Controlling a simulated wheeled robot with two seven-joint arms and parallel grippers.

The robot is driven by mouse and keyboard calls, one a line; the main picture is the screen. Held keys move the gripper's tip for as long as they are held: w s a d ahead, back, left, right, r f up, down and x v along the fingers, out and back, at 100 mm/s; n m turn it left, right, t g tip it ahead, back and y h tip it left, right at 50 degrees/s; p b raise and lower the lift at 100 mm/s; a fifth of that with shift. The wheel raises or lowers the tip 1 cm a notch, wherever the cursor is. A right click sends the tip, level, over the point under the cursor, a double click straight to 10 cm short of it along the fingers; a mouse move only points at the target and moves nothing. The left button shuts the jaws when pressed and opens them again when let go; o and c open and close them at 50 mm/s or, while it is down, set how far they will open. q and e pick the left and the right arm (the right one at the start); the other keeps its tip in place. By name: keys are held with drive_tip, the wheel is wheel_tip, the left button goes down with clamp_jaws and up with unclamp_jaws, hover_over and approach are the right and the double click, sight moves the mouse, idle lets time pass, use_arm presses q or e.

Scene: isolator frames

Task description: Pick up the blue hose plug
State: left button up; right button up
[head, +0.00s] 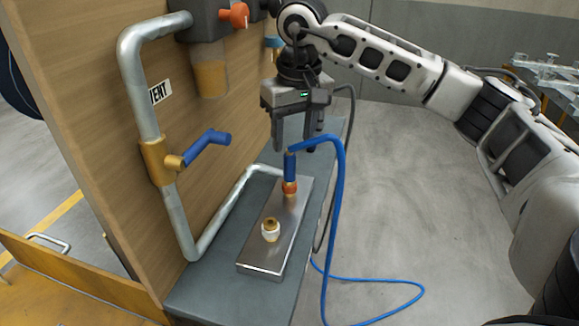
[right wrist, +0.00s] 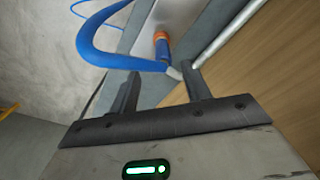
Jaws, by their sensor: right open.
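The blue hose plug (head: 290,166) stands upright on an orange-brown fitting at the far end of a metal block (head: 259,252). A blue hose (head: 338,190) bends from its top and hangs down to the right. My right gripper (head: 293,148) is open just above the plug, fingers pointing down. In the right wrist view, the plug's orange fitting (right wrist: 162,44) shows beyond the open fingers (right wrist: 162,95), and the hose (right wrist: 92,48) curves across to the left. Nothing is between the fingertips that I can make out. My left gripper is not in view.
A brass and white port (head: 270,230) sits nearer on the block. A grey shelf (head: 216,288) carries the block beside a wooden panel (head: 90,120). A metal pipe with a blue-handled valve (head: 205,147) stands at left. Open floor lies right.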

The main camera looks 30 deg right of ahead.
sight(290, 154)
drive_tip(key=f, duration=0.5)
drive_tip(key=shift+w+a+f+p, duration=0.1)
drive_tip(key=shift+w+a+p, duration=0.1)
drive_tip(key=shift+w+p, duration=0.2)
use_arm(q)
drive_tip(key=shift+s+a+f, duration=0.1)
use_arm(e)
clamp_jaws()
